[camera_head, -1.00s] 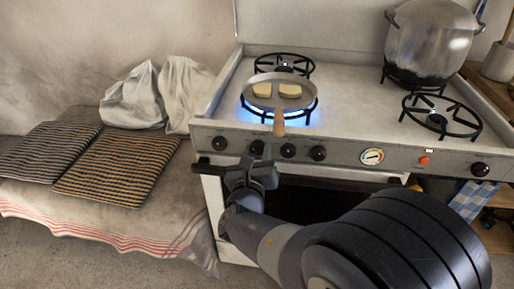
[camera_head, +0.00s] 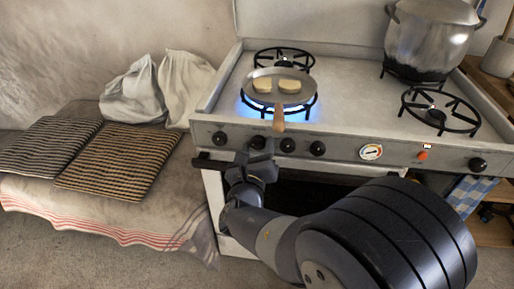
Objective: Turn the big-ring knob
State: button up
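The stove's front panel holds a row of black knobs: one at the far left (camera_head: 219,138), a second (camera_head: 257,142), a third (camera_head: 287,145) and a fourth (camera_head: 317,148), plus one at the far right (camera_head: 477,164). No label shows which is the big-ring knob. The front left burner burns with a wide blue flame under a pan (camera_head: 279,94) holding two pale pieces of food. My gripper (camera_head: 255,153) is just below and in front of the second knob, its fingers apart. Whether they touch the knob I cannot tell.
The pan's wooden handle (camera_head: 279,119) sticks out over the front edge, just above the knobs. The oven rail (camera_head: 207,163) runs below the panel. A large pot (camera_head: 432,42) stands at the back right. A bench with striped mats (camera_head: 115,163) lies to the left.

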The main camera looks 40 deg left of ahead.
jog(key=shift+o, duration=0.6)
jog(key=shift+s, duration=0.1)
jog(key=p+v, duration=0.1)
jog(key=v, duration=0.9)
jog(key=shift+s+d, duration=0.25)
jog(key=shift+d, duration=0.05)
jog(key=b+x, duration=0.1)
jog(key=x, duration=0.9)
jog(key=shift+w+a, duration=0.25)
jog(key=shift+w, duration=0.05)
